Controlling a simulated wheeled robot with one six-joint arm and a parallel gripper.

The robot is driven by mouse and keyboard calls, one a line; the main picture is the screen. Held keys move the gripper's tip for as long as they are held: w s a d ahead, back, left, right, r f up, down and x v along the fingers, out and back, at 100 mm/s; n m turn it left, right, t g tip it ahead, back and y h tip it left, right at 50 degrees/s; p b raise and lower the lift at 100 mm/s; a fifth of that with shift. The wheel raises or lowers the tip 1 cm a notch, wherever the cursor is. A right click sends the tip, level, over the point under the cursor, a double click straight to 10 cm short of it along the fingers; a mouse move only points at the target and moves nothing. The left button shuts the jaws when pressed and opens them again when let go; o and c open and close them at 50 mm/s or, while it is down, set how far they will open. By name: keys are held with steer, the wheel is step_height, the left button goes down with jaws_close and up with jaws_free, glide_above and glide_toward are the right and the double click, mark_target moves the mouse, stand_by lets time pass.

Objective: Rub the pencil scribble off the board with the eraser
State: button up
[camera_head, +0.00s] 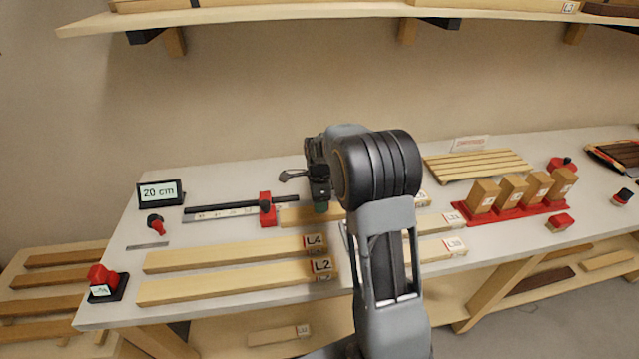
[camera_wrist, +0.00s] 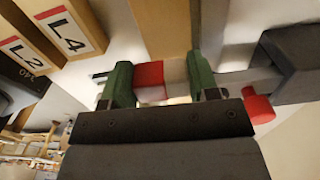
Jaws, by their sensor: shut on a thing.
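My gripper (camera_wrist: 161,82) has dark jaws with green fingers and is shut on a small red and pale block, which I take to be the eraser (camera_wrist: 150,74). In the head view my gripper (camera_head: 321,207) is low over the bench, by a wooden board (camera_head: 297,217) behind the L4 board. That board also shows in the wrist view (camera_wrist: 160,25), just beyond the fingers. I cannot tell whether the eraser touches it. I cannot make out any pencil scribble; my arm and gripper hide part of the board.
Boards L4 (camera_head: 230,254) and L2 (camera_head: 230,285) lie in front. A ruler with a black rail and red slider (camera_head: 267,209) lies left of my gripper. A 20 cm display (camera_head: 161,192) stands at left. A red rack of wooden blocks (camera_head: 510,210) is at right.

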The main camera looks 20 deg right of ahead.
step_height(320, 180, up, 2)
steer(key=shift+w+a+p, duration=0.1)
steer(key=shift+p, duration=0.4)
steer(key=shift+r+p, duration=1.05)
steer(key=shift+r, duration=0.45)
